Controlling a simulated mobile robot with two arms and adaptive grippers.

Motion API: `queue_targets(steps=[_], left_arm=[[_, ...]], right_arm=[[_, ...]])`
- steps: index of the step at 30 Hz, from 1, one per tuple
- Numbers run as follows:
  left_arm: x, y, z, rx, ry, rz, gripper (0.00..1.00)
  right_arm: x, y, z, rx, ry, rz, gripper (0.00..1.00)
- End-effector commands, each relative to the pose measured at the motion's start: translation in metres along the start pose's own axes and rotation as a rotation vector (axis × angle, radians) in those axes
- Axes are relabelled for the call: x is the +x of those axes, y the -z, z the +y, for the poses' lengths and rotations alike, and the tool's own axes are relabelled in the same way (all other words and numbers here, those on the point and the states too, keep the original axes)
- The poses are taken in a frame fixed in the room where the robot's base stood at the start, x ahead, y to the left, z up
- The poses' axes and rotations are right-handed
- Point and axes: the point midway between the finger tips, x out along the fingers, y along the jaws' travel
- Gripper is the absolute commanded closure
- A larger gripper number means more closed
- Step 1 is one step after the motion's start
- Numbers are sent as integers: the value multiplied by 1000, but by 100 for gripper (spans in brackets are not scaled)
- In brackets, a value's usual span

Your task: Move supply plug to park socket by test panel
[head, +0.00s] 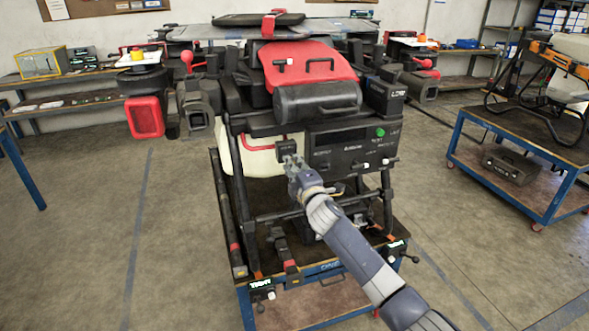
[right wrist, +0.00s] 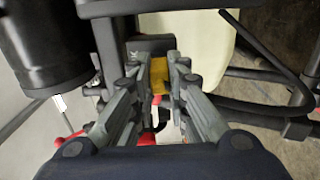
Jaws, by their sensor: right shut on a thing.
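My right gripper (head: 292,163) reaches up to the front of the drone, just left of the test panel (head: 355,143). In the right wrist view my right gripper (right wrist: 166,78) is shut, with a yellow part, which I take for the supply plug (right wrist: 180,75), between its fingers. Beyond the fingertips is a dark block (right wrist: 150,46), which also shows in the head view (head: 286,146) at the end of a red tube. I cannot tell whether the plug sits in it. I cannot make out the park socket for certain. My left gripper is out of view.
The drone (head: 318,98) stands on a blue-framed cart (head: 325,270), with a pale tank (head: 250,157) behind its front bars. Another blue cart (head: 520,190) stands at the right. Shelves line the back wall. The floor at left is clear.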

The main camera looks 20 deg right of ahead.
Motion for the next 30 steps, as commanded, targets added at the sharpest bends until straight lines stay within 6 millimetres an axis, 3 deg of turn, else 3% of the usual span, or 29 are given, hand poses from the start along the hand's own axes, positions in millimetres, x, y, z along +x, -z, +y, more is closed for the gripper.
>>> queue_targets(steps=[6,7,10,23,30], left_arm=[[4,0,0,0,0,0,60],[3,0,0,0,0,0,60],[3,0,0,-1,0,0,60],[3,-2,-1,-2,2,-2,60],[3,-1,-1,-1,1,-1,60]], right_arm=[[5,0,0,0,0,1,100],[6,0,0,0,0,1,83],[5,0,0,0,0,1,62],[1,0,-1,0,1,0,62],[-24,0,-2,-2,1,1,62]])
